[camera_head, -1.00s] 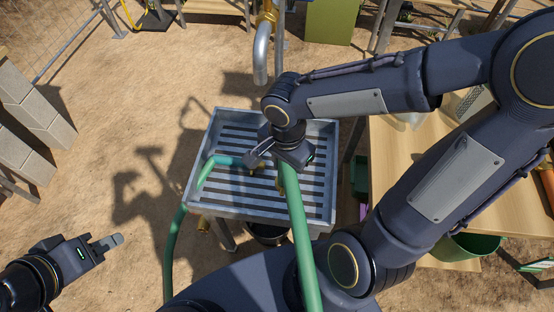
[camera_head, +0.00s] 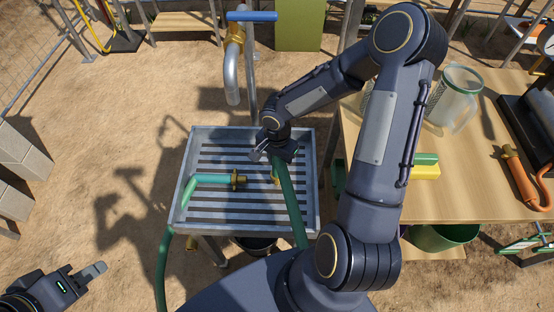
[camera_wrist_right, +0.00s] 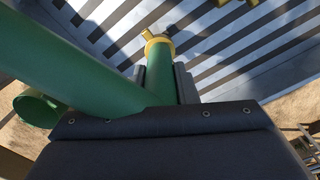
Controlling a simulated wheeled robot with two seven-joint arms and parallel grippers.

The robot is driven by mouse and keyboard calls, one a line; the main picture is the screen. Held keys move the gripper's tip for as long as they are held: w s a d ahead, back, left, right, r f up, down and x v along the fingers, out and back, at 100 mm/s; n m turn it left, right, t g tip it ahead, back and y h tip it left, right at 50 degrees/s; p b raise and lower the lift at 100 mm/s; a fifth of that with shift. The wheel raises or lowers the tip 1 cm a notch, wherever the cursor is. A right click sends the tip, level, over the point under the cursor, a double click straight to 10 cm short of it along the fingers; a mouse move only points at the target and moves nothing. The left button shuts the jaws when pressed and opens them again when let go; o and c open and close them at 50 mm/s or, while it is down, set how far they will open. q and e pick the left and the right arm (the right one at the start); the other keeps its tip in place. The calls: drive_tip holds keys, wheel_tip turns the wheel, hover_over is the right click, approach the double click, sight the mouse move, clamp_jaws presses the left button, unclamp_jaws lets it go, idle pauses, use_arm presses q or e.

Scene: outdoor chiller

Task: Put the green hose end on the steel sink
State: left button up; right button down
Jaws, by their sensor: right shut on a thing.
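The steel sink (camera_head: 310,200) is a shallow grey tray with a slatted bottom, at the centre of the head view. One green hose (camera_head: 205,179) bends over its left rim, and its brass end (camera_head: 238,180) lies over the slats. My right gripper (camera_head: 280,154) is shut on a second green hose (camera_head: 288,195). That hose's brass end (camera_head: 275,175) points at the slats; it also shows between the fingers in the right wrist view (camera_wrist_right: 158,43). I cannot tell whether it touches the sink. My left gripper (camera_head: 93,272) is off to the lower left, away from the sink.
A tap pipe (camera_head: 232,75) with a blue handle (camera_head: 252,16) stands behind the sink. A wooden table (camera_head: 470,185) at right carries a clear jug (camera_head: 455,98), a yellow-green sponge (camera_head: 426,166) and an orange tool (camera_head: 520,178). Concrete blocks (camera_head: 20,150) stand at far left.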

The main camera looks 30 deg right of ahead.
drive_tip(key=shift+f, duration=0.3)
drive_tip(key=c, duration=1.1)
unclamp_jaws()
drive_tip(key=shift+c, duration=0.2)
drive_tip(key=shift+r, duration=0.1)
wheel_tip(320, 180, up, 12)
drive_tip(key=shift+f, duration=0.1)
drive_tip(key=s+a+r+n+t+y, duration=0.2)
drive_tip(key=s+r+n, duration=0.3)
drive_tip(key=s, duration=0.3)
drive_tip(key=s+a+r+n+t+y, duration=0.1)
drive_tip(key=s+a+r+n+t, duration=0.1)
drive_tip(key=s+r+n, duration=0.4)
drive_tip(key=s+t, duration=0.1)
drive_tip(key=s, duration=0.2)
drive_tip(key=shift+a+t+y, duration=0.15)
drive_tip(key=shift+t+y, duration=0.15)
drive_tip(key=shift+y, duration=0.1)
drive_tip(key=shift+r, duration=0.1)
